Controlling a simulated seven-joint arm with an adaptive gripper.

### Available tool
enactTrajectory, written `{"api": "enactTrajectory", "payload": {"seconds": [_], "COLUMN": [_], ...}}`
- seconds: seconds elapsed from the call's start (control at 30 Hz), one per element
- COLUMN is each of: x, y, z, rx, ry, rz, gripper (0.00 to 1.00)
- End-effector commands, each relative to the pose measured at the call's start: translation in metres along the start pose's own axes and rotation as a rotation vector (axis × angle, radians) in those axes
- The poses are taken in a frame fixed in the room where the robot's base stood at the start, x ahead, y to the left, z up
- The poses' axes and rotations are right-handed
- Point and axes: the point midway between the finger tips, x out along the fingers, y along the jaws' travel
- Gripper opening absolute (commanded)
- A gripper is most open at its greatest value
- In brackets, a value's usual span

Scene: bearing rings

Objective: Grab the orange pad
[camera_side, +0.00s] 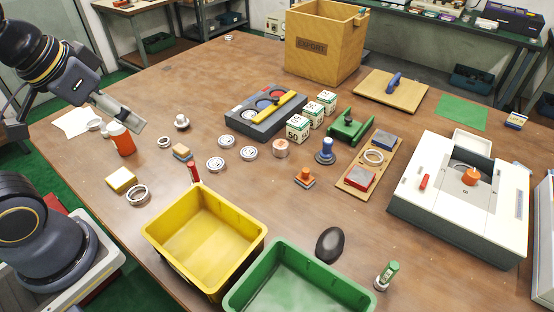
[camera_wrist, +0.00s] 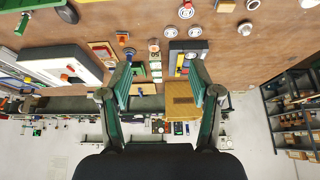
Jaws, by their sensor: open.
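A small block with an orange-tan top and blue-grey lower part (camera_side: 182,152) lies on the left half of the table in the side view. A second small orange piece with a knob on a grey base (camera_side: 305,177) stands near the table's middle; it seems to show in the wrist view too (camera_wrist: 122,36). I cannot tell for sure which is the orange pad. My gripper (camera_side: 136,124) is raised at the table's left, close to the orange bottle in the picture and apart from both pieces. In the wrist view my gripper (camera_wrist: 160,82) has its fingers wide apart with nothing held.
An orange bottle (camera_side: 123,140), yellow block (camera_side: 121,180) and metal ring (camera_side: 137,195) are at the left. A yellow bin (camera_side: 160,238) and green bin (camera_side: 240,290) stand in front. Round tins (camera_side: 215,165), a grey tray (camera_side: 240,126) and white cubes (camera_side: 297,129) are mid-table.

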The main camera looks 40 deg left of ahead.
Motion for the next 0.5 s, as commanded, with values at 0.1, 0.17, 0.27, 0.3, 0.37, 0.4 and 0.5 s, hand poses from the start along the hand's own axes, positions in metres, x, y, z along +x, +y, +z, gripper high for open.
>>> {"api": "enactTrajectory", "payload": {"seconds": [0.1,0.17,0.27,0.3,0.37,0.4,0.5], "x": [0.000,0.000,0.000,0.000,0.000,0.000,-0.012], "y": [0.000,0.000,0.000,0.000,0.000,0.000,0.000], "z": [0.000,0.000,0.000,0.000,0.000,0.000,-0.016], "rx": [0.000,0.000,0.000,0.000,0.000,-0.006,-0.022], "ry": [0.000,0.000,0.000,0.000,0.000,-0.001,0.040], "rz": [0.000,0.000,0.000,0.000,0.000,0.000,-0.001], "gripper": [0.79,0.79,0.79,0.79,0.79,0.79,0.79]}}
